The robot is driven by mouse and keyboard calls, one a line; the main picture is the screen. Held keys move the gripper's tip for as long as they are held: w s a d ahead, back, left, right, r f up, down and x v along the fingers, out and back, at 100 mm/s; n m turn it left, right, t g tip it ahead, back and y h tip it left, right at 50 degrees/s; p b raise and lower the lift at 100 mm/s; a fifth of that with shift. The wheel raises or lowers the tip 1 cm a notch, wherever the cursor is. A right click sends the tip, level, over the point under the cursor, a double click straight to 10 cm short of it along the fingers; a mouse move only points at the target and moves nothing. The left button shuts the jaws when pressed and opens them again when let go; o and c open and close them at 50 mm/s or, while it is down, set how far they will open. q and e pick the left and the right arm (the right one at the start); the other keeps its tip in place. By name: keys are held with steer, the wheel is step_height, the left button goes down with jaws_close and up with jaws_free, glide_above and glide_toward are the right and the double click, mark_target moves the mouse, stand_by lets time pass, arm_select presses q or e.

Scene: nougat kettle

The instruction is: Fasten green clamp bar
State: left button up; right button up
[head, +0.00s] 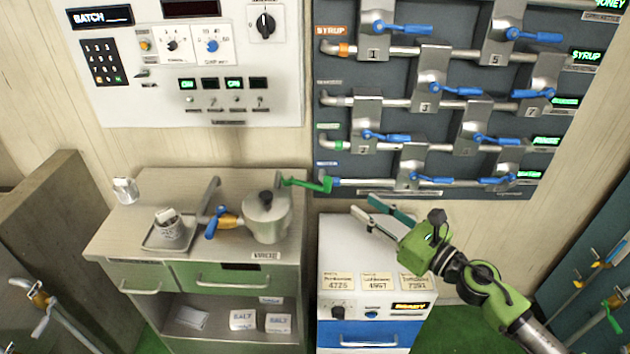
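The green clamp bar (312,184) is at the upper right of a grey metal kettle (267,222) with a black lid knob. The bar sticks out to the right, past the counter's edge, rather than across the lid. Whether its end touches anything is too small to tell. My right gripper (362,203) is over the white-topped unit, right of the bar and a little nearer. Its two fingers are apart and empty, pointing left towards the bar, with a clear gap to it. My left gripper is not in view.
The kettle stands on a counter (150,205) beside a grey upright lever, a blue-and-orange handle (222,222) and a tray (150,246) with a cup. The white-topped unit (340,240) stands right. A panel of pipes and blue-handled valves (400,90) is behind.

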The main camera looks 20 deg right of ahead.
mark_target(327, 178)
steer(key=shift+p+x, duration=2)
steer(key=shift+x, duration=4.85)
jaws_close()
